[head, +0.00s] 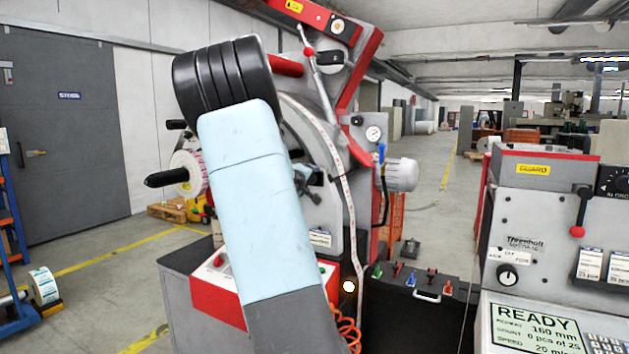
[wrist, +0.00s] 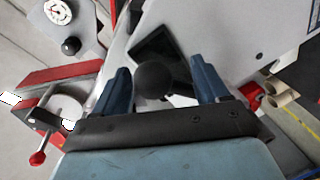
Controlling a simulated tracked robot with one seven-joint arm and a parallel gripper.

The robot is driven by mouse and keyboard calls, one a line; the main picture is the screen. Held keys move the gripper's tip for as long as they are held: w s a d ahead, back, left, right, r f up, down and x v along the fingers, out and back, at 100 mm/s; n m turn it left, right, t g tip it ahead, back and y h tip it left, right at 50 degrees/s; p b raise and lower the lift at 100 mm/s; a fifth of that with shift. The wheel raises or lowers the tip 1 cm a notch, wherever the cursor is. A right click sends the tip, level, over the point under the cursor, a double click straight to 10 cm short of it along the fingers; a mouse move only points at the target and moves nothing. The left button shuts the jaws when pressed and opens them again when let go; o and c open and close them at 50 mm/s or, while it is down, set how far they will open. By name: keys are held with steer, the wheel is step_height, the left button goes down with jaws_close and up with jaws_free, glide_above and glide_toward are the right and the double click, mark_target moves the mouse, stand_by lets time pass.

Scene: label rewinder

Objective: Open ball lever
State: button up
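A black ball (wrist: 153,80), which looks like the knob of the ball lever, sits between the two blue fingers of my gripper (wrist: 160,76) in the wrist view. The fingers are open, with a gap on both sides of the ball. The ball is a little nearer the left finger. A dark flat piece (wrist: 158,40) lies just beyond it; the lever's stem cannot be made out. In the head view my own arm covers the gripper and this ball.
A red-knobbed silver lever (head: 308,52) stands at the top of the rewinder; a similar one (wrist: 38,158) shows at left in the wrist view. A gauge (head: 374,133) and blue handle (head: 381,153) are right of my arm. A control cabinet (head: 535,215) stands at right.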

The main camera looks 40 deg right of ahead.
steer(key=v, duration=1.3)
steer(key=shift+a, duration=0.3)
steer(key=shift+s, duration=0.1)
